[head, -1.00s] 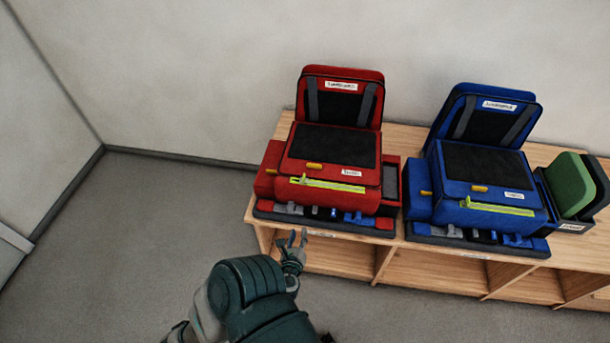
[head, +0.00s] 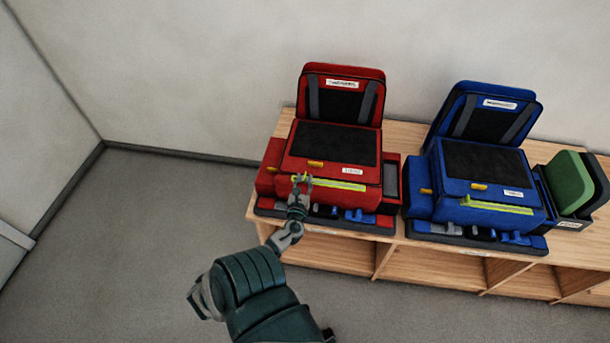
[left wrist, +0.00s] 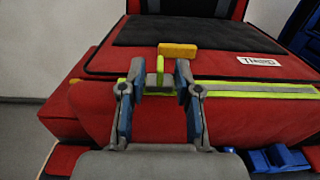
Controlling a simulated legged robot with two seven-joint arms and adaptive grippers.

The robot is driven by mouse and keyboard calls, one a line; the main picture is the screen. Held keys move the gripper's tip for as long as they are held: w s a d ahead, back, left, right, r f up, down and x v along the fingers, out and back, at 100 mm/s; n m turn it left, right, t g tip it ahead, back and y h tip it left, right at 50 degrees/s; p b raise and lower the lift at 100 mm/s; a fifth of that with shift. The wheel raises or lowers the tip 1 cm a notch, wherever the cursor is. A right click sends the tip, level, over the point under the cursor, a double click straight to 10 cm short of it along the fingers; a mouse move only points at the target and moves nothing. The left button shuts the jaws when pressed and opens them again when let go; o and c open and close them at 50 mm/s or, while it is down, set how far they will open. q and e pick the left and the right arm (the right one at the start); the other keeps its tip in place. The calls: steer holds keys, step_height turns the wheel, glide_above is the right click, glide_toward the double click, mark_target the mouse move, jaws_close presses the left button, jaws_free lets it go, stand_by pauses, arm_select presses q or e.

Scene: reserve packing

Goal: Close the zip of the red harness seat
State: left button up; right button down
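The red harness seat (head: 325,196) stands on the wooden shelf, with its back panel upright. A yellow-green zip strip (head: 340,185) runs across its front. It also shows in the left wrist view (left wrist: 260,90), with its upright pull (left wrist: 160,70) at the strip's left end. My left gripper (head: 302,178) is at that left end, in front of the seat. In the left wrist view, its fingers (left wrist: 160,76) are open on either side of the pull, with gaps showing. In the head view the gripper hides the pull. My right gripper is not in view.
An orange tab (left wrist: 178,50) sits just above the pull. A blue harness seat (head: 478,213) stands to the right on the same wooden shelf (head: 335,250). A box with green and dark pads (head: 570,185) is further right. Grey and blue buckles lie along the red seat's front edge.

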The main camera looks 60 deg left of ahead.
arm_select(q)
steer(key=x, duration=0.3)
steer(key=shift+s+f, duration=0.15)
steer(key=shift+d, duration=0.3)
jaws_close()
